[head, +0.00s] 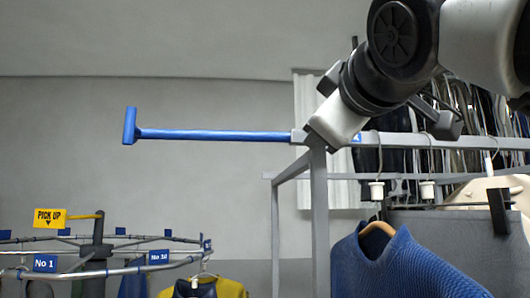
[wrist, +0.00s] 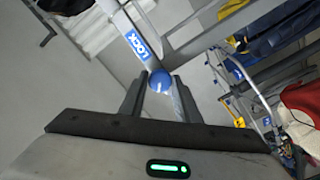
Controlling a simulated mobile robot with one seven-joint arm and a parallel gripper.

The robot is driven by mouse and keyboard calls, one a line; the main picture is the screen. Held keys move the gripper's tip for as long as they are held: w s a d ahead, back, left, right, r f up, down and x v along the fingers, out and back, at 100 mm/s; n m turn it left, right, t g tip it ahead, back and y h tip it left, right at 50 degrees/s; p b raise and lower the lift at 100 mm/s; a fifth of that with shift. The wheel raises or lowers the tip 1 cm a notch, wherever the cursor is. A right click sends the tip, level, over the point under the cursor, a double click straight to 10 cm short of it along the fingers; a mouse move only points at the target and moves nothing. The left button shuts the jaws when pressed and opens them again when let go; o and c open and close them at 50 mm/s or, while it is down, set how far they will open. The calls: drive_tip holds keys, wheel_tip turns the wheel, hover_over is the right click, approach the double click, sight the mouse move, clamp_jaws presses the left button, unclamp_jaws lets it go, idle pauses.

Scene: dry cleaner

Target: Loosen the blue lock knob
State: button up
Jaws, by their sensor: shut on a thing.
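The blue lock knob (wrist: 160,81) is a small round ball in the middle of the wrist view. My gripper (wrist: 159,90) has its two dark fingers on either side of it and is shut on it. A blue label reading LOCK (wrist: 138,44) is on the grey rail just beyond the knob. In the head view my wrist covers the corner of the grey frame (head: 319,200), and the knob and fingertips are hidden behind it.
A blue bar with a T-shaped end (head: 215,135) sticks out left from the frame. A blue knit garment (head: 395,265) hangs below right. A round rail with number tags and a yellow PICK UP sign (head: 50,218) stands lower left. The upper left is free.

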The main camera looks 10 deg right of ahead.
drive_tip(key=shift+n+p, duration=0.45)
drive_tip(key=shift+n, duration=3.75)
drive_tip(key=o, duration=1)
drive_tip(key=s+b, duration=0.2)
drive_tip(key=s, duration=1.5)
drive_tip(key=shift+s, duration=0.15)
